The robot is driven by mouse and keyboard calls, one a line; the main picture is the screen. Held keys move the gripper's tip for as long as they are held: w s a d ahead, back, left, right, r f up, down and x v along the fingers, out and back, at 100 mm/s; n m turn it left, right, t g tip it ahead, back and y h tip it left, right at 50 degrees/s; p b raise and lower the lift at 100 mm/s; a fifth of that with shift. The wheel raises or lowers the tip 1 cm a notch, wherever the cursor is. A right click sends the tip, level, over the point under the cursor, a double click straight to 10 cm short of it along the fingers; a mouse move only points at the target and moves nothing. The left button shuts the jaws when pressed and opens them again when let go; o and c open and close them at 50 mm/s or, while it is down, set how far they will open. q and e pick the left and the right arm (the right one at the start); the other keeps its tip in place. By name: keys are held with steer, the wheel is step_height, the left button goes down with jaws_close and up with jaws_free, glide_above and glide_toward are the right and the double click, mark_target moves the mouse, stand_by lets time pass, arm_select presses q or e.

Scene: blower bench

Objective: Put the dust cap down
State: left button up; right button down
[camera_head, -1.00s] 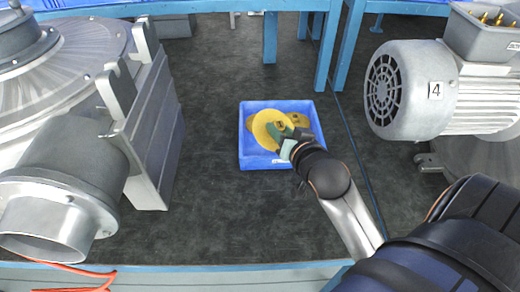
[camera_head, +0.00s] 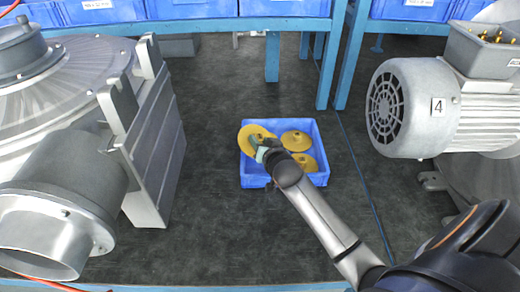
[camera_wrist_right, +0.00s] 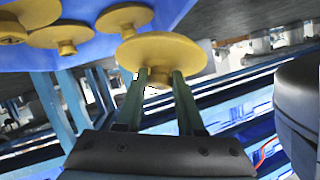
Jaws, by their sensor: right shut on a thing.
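The dust cap (camera_head: 249,136) is a yellow disc with a small central knob. My right gripper (camera_head: 262,147) is shut on it, and it looks tilted at the left side of the blue bin (camera_head: 322,178). I cannot tell whether it touches the bin. In the right wrist view the green fingers (camera_wrist_right: 160,80) grip the knob under the held cap (camera_wrist_right: 165,50). Other yellow caps lie in the bin, one at the back (camera_head: 297,139) and one at the front right (camera_head: 306,161). My left gripper is not in view.
The bin stands on a dark bench top (camera_head: 225,225). A large grey blower (camera_head: 70,165) stands at the left, and a grey motor (camera_head: 415,110) marked 4 at the right. A blue rack (camera_head: 190,27) with blue boxes runs along the back. Bare bench lies in front of the bin.

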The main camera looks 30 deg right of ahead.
steer(key=shift+f, duration=1.55)
steer(key=shift+f+b, duration=0.45)
steer(key=shift+f, duration=0.2)
steer(key=c, duration=0.5)
jaws_free()
steer(key=shift+r, duration=0.1)
